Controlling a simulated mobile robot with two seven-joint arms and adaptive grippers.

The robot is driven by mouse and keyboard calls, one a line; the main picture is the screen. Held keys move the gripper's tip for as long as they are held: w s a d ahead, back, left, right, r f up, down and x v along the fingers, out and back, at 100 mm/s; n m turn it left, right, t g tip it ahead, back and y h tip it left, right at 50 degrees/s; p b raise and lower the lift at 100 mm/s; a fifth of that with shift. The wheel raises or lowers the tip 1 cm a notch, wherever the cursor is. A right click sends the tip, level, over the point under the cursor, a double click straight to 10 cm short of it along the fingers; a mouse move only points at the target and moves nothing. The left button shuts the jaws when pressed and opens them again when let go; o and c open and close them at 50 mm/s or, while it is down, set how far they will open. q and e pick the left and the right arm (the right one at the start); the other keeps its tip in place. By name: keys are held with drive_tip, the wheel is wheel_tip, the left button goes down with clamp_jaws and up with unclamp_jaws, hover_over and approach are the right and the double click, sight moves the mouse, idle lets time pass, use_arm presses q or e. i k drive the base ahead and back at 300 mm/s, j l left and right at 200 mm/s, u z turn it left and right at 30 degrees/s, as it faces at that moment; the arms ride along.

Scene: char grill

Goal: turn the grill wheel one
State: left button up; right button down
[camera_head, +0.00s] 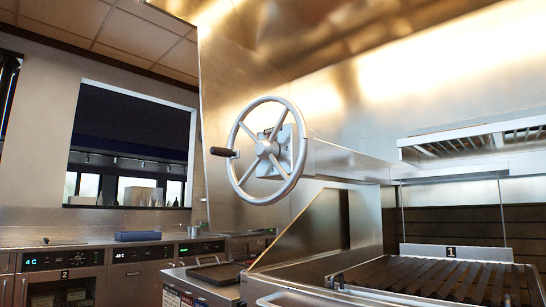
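The grill wheel (266,149) is a silver wheel with several spokes, mounted upright on the end of a metal beam (345,160). Its dark handle (222,152) sticks out at the left side of the rim. Below and to the right is the grill (430,278) with dark slats, under a plate marked 1 (451,252). Neither of my grippers can be made out in the head view, and nothing is touching the wheel.
A counter with appliances (65,262) runs along the left, with a blue tray (138,236) on top. A dark pan (215,272) lies beside the grill. A slatted metal unit (475,142) hangs at the right. The space in front of the wheel looks clear.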

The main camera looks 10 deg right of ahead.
sight(268, 149)
drive_tip(key=i+j+z, duration=0.15)
drive_tip(key=z, duration=0.25)
drive_tip(key=i+j+z, duration=0.1)
drive_tip(key=j+z, duration=0.15)
drive_tip(key=z, duration=0.15)
drive_tip(key=i+j+z, duration=0.1)
drive_tip(key=j+z, duration=0.15)
drive_tip(key=z, duration=0.2)
drive_tip(key=j+z, duration=0.45)
drive_tip(key=j, duration=0.65)
drive_tip(key=j+z, duration=0.15)
drive_tip(key=j, duration=1.85)
